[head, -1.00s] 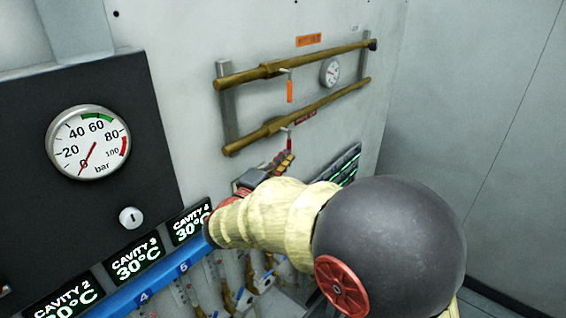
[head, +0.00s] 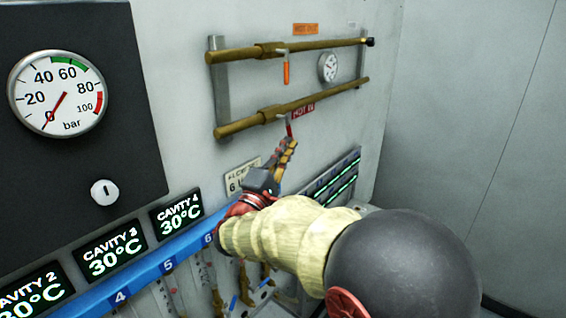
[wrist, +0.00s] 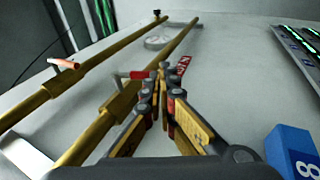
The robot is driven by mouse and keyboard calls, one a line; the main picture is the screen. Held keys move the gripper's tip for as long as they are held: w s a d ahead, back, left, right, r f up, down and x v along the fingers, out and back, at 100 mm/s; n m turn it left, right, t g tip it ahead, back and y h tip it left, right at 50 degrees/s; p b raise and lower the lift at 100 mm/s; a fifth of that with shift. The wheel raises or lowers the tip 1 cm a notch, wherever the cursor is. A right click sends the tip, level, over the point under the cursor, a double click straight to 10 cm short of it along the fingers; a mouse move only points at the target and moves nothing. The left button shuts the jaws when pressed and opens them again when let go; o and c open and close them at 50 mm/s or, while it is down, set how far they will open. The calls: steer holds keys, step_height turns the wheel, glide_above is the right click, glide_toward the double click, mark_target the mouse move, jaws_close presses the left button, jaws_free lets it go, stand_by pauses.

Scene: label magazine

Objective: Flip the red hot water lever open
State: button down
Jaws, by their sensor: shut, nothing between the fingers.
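The red lever (head: 289,128) hangs down from a valve on the lower brass pipe (head: 240,126) in the head view. It also shows in the wrist view (wrist: 138,75), where its end is close to my fingertips. A red label (head: 303,112) sits beside it on the wall. My gripper (head: 291,143) is shut and empty, its fingertips just below the lever's lower end. I cannot tell whether they touch it. The upper brass pipe (head: 227,55) carries an orange lever (head: 286,73) that also hangs down.
A small round gauge (head: 328,67) is on the wall between the pipes. A panel with green lights (head: 335,181) is right of my gripper. Cavity displays (head: 177,214) and a blue numbered rail (head: 145,273) are at lower left. The right wall (head: 470,100) is bare.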

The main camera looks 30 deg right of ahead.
steer(key=s+b+x, duration=0.1)
steer(key=b+x, duration=0.7)
steer(key=b, duration=0.8)
steer(key=shift+s+d+r+b, duration=0.25)
steer(key=shift+d+b, duration=0.05)
steer(key=shift+b, duration=0.1)
steer(key=shift+r, duration=0.1)
stand_by(0.6)
steer(key=s+f+b, duration=0.3)
steer(key=f+b, duration=0.1)
steer(key=f, duration=0.9)
steer(key=shift+a+f, duration=0.35)
steer(key=shift+a, duration=0.05)
